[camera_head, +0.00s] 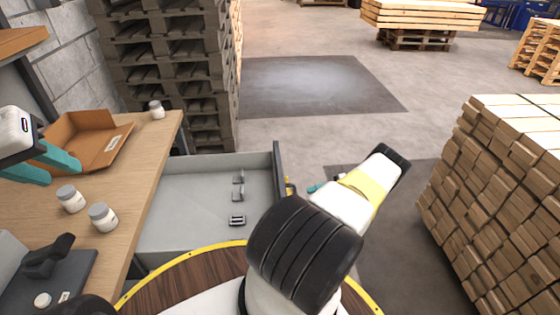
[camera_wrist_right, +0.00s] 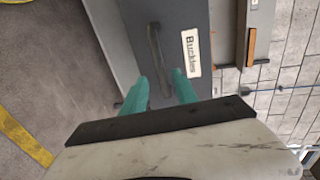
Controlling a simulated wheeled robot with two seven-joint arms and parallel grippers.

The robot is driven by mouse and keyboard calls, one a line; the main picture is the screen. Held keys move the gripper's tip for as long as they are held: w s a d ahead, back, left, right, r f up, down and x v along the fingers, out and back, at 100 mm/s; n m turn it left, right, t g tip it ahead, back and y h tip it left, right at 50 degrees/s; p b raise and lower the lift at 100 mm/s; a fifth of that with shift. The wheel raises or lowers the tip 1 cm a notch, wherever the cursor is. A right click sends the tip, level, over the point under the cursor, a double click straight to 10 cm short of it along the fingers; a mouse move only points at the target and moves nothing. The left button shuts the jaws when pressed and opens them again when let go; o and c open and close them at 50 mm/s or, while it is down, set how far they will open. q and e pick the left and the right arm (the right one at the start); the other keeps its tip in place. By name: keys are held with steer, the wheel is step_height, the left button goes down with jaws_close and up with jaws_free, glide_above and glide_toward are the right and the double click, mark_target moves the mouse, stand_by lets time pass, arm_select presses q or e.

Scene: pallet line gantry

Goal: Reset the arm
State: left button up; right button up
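My left gripper (camera_head: 63,172) is over the wooden table at the left of the head view, its teal fingers apart and nothing seen between them. My right arm (camera_head: 305,250) reaches forward from the bottom middle. Its gripper is mostly hidden there, with only a bit of teal showing. In the right wrist view, my right gripper (camera_wrist_right: 160,92) has its two teal fingers apart. They point at a grey drawer front (camera_wrist_right: 200,20) with a dark bar handle (camera_wrist_right: 155,50) and a label reading "Buckles" (camera_wrist_right: 191,53). The handle's lower end lies between the fingertips in the picture; contact cannot be told.
The grey drawer (camera_head: 190,200) stands open with several small buckles inside. The table (camera_head: 120,185) holds a cardboard tray (camera_head: 75,140), white-lidded jars (camera_head: 103,217) and a dark device (camera_head: 48,257). Stacked pallets (camera_head: 170,50) stand behind; a timber stack (camera_head: 500,190) is at right.

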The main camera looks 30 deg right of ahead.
steer(key=w+a+r+n+g+h, duration=0.1)
steer(key=w+a+r+g+h, duration=0.2)
steer(key=r, duration=0.5)
steer(key=w+a+r+n+g, duration=0.1)
steer(key=w+a+r, duration=0.25)
steer(key=r, duration=0.55)
steer(key=w+a+r+n+g+h, duration=0.1)
steer(key=w+a+r+g+h, duration=0.2)
steer(key=r, duration=0.5)
steer(key=a+r+h, duration=0.2)
steer(key=a+r, duration=0.5)
steer(key=r, duration=0.4)
steer(key=s+a+r+n+t+h, duration=0.1)
steer(key=s+a+r+t+h, duration=0.2)
steer(key=s+a+r, duration=0.8)
steer(key=s+a+r+t, duration=0.1)
steer(key=s+a+t, duration=0.1)
steer(key=s, duration=0.4)
steer(key=s+a+r+n+t+h, duration=0.1)
steer(key=s+a+t, duration=0.1)
steer(key=s, duration=0.4)
steer(key=shift+a+r, duration=0.4)
steer(key=shift+a, duration=0.5)
